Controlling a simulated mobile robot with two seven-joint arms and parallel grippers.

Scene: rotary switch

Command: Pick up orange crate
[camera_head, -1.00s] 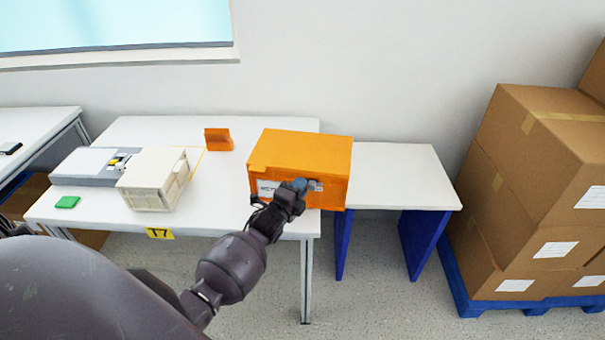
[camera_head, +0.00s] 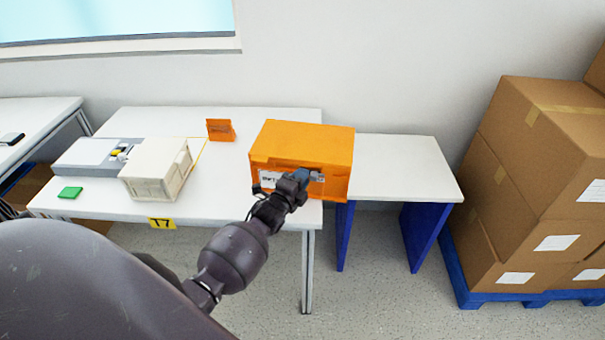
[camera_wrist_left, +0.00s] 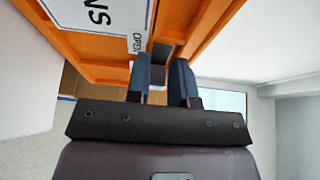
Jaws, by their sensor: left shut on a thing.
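The orange crate (camera_head: 302,146) is at the right end of the white table, where a lower white side table adjoins it. A white label shows on its front face. My left gripper (camera_head: 305,176) is at the crate's front, at the right part of the label, and is shut on the crate. In the left wrist view the two fingers (camera_wrist_left: 162,80) reach up to the orange crate wall (camera_wrist_left: 105,52), beside the white label. The crate's underside and whether it touches the table cannot be told. My right gripper is not in view.
A cream crate (camera_head: 157,168), a grey device (camera_head: 92,156), a green block (camera_head: 70,193) and a small orange holder (camera_head: 220,130) are on the white table (camera_head: 225,185). The side table (camera_head: 405,170) is bare. Cardboard boxes (camera_head: 550,150) stand on a blue pallet (camera_head: 500,296) at the right.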

